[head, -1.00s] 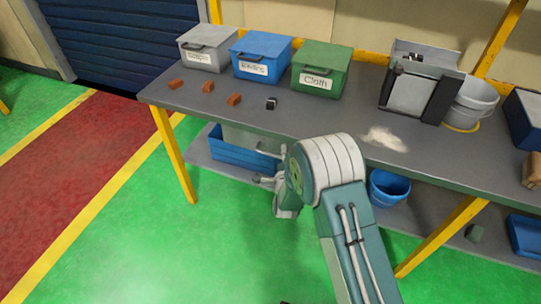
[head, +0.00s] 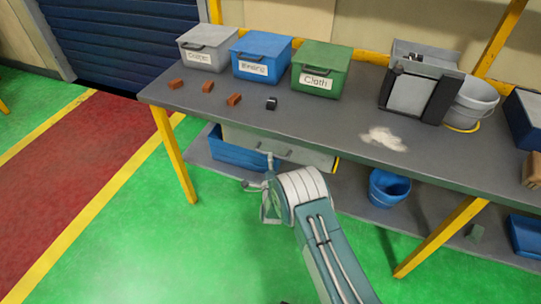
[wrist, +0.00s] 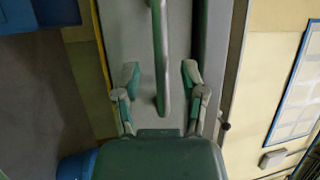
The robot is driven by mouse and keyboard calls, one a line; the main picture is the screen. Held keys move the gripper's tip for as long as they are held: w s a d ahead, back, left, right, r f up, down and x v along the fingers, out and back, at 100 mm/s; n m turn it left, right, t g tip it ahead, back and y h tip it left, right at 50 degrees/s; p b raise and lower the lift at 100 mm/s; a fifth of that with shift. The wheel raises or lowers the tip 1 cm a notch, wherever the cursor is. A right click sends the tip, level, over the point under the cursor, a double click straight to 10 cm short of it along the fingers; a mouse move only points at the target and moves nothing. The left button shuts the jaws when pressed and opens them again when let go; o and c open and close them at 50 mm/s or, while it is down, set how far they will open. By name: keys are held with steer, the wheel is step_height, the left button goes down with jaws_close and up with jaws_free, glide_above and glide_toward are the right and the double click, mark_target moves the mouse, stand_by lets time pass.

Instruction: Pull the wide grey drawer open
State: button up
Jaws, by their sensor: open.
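The wide grey drawer (head: 312,158) hangs under the workbench top, left of the middle in the head view. Its bar handle (head: 275,152) is on its front, partly behind my gripper. In the wrist view the drawer front (wrist: 127,35) fills the middle, and the handle (wrist: 160,45) runs down it as a long bar. My gripper (head: 258,172) is in front of the drawer. In the wrist view my gripper (wrist: 161,75) is open, one finger on each side of the handle, with gaps between fingers and bar. I cannot tell how deep the fingers reach.
A blue bin (head: 225,150) stands on the lower shelf beside the drawer, and a blue bucket (head: 388,188) stands to its right. A yellow bench leg (head: 173,155) is at the left. The green floor (head: 130,240) in front is clear.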

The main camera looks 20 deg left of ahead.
steer(key=shift+x, duration=1.15)
jaws_close()
steer(key=shift+s+f, duration=0.1)
